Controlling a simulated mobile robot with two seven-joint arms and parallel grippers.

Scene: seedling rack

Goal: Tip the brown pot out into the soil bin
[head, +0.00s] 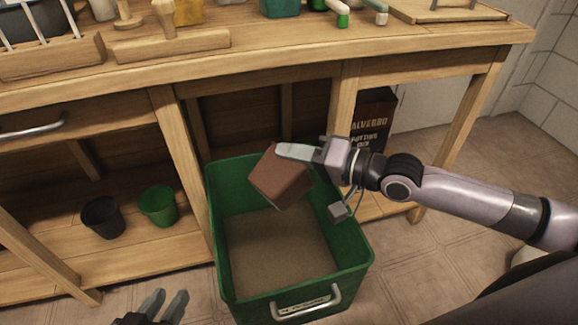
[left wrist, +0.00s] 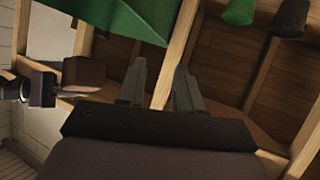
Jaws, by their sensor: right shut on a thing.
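The brown pot (head: 279,181) hangs tilted over the back part of the green soil bin (head: 354,252). My right gripper (head: 297,152) is shut on its upper edge. The pot's mouth and inside cannot be made out. The bin stands on the floor with brown soil inside and a metal handle in front. In the left wrist view the pot (left wrist: 86,70) hangs at the left, near the green bin (left wrist: 110,14). My left gripper (head: 165,303) is open and empty, low in the head view and left of the bin; its two parted fingers also show in the left wrist view (left wrist: 160,85).
A black pot (head: 103,217) and a green pot (head: 159,205) stand on the low shelf left of the bin. A dark printed bag (head: 374,122) stands behind my right arm. The wooden bench top (head: 290,58) holds tools and pots. Floor is clear at right.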

